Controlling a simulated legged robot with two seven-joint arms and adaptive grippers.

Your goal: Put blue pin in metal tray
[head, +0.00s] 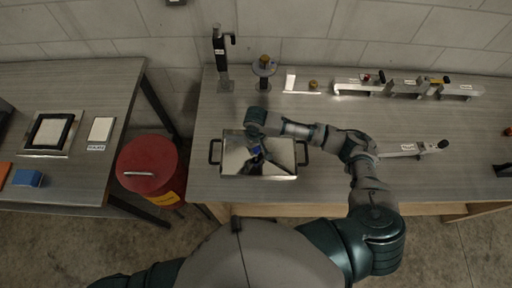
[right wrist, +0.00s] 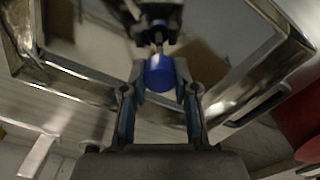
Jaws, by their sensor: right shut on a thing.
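The metal tray (head: 284,168) is a shiny rectangular pan with dark handles at its two ends, on the right-hand table. My right gripper (head: 256,153) is over the inside of the tray. In the right wrist view my right gripper (right wrist: 161,80) is shut on the blue pin (right wrist: 160,72), a short blue cylinder between the fingertips. The tray's walls (right wrist: 265,95) surround it in that view, and its shiny floor mirrors the gripper. I cannot tell whether the pin touches the floor. My left gripper is out of view.
A red bin (head: 150,170) stands between the two tables. An upright metal stand (head: 221,60) and a round-based fixture (head: 264,70) stand behind the tray. Several clamps (head: 408,86) line the back right. Another tool (head: 412,149) lies right of my arm.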

